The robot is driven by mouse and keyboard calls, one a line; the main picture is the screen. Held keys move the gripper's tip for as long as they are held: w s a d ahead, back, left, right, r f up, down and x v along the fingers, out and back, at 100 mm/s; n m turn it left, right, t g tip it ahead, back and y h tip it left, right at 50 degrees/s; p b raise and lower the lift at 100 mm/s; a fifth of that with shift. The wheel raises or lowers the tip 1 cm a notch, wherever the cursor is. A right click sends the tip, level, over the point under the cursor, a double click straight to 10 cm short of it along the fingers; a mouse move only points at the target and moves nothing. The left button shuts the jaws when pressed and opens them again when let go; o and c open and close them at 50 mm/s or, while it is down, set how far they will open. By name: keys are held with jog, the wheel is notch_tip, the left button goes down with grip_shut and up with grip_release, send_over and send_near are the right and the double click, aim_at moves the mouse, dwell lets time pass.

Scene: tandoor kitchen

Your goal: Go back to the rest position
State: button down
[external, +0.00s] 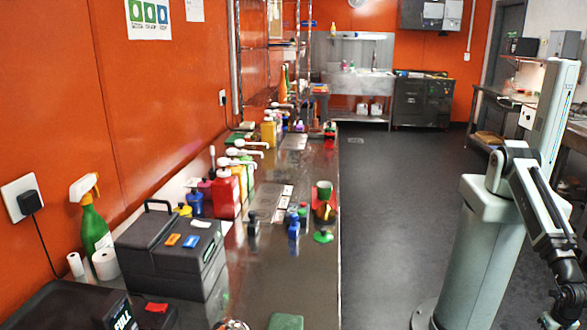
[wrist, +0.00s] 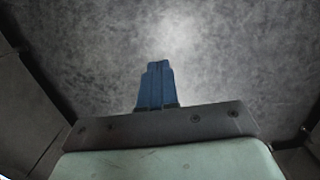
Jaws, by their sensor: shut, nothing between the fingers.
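My gripper (wrist: 157,66) shows in the wrist view with its two blue fingers together, shut and empty. It points at a grey, mottled surface that looks like the floor (wrist: 230,60), with no object near the fingertips. In the external view my arm stands at the right side, upright on its pale column, and folds down toward the lower right edge. My gripper is outside that view. The arm is apart from the counter.
A long counter (external: 262,268) runs along the orange wall at the left. The dark floor (external: 385,215) between counter and arm is clear.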

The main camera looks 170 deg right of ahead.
jog(key=s+f+g, duration=0.2)
jog(key=s+f, duration=0.5)
jog(key=s, duration=0.5)
jog(key=s+f+g, duration=0.3)
jog(key=s+f, duration=0.5)
jog(key=s, duration=0.5)
jog(key=shift+g, duration=0.3)
